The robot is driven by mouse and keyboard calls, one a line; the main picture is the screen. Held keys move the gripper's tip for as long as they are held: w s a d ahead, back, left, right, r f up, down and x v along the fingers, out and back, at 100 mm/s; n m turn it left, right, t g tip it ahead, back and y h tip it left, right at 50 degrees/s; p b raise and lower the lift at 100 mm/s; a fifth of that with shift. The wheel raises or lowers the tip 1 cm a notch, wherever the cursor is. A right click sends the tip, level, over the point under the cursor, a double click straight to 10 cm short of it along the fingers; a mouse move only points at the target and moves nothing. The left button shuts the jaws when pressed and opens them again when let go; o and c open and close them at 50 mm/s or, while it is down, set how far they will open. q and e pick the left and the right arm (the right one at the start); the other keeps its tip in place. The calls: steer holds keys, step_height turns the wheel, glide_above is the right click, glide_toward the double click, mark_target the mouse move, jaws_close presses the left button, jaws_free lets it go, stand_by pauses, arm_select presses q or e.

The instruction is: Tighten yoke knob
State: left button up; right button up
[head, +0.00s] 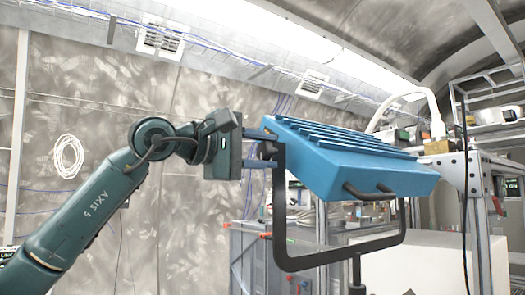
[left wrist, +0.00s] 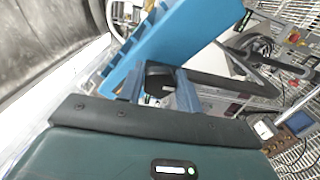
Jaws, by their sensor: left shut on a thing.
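A blue ribbed lamp-like housing (head: 350,160) sits tilted in a black U-shaped yoke (head: 279,215) on a dark post (head: 356,275). My left gripper (head: 268,148) comes in from the left at the top of the yoke's left arm. In the left wrist view its two blue-grey fingers (left wrist: 158,88) are shut on a black knob (left wrist: 158,76) beside the blue housing (left wrist: 180,40). In the head view the knob is mostly hidden by the fingers and cannot be made out clearly. My right gripper is in neither view.
A grey cabinet (head: 250,262) stands below and behind the yoke. A metal frame (head: 478,215) with a white cable (head: 432,105) is close on the right. A coiled white cable (head: 68,157) hangs on the left wall. Space left of the yoke holds only my arm.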

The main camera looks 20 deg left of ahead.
arm_select(q)
steer(key=o, duration=1)
steer(key=b+v, duration=0.4)
steer(key=v, duration=0.9)
